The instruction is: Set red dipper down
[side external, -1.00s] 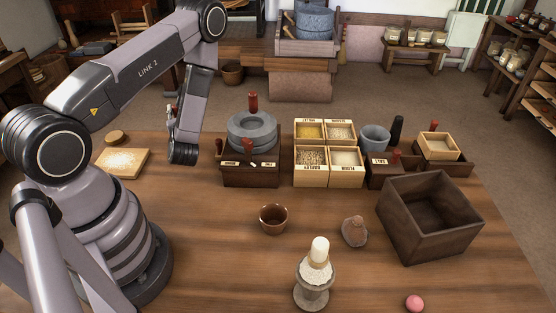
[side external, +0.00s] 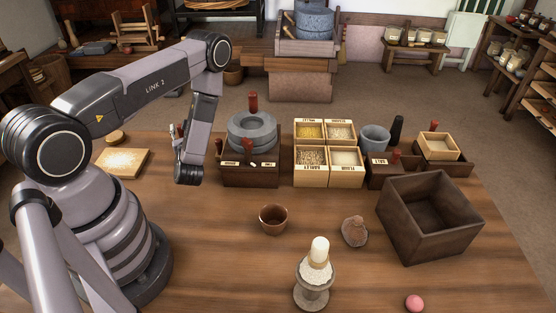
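My gripper (side external: 179,143) is at the left, above the table and left of the dark wooden rack (side external: 250,178). My wrist hides most of it, so its fingers are not clear. A small red piece (side external: 180,130) shows beside it, perhaps the red dipper's handle; whether it is held cannot be told. Red handles also stand at the rack, one at its left end (side external: 219,146) and one at its front (side external: 248,148). Another red handle (side external: 253,102) stands on the grey quern (side external: 252,130).
A floured board (side external: 122,163) lies left of my gripper. Grain boxes (side external: 328,178), a salt box (side external: 384,175) and a grey pot (side external: 375,137) stand right of the rack. A brown cup (side external: 273,219), stone mortar (side external: 312,290) and large dark box (side external: 430,235) are nearer. The table's front left-centre is clear.

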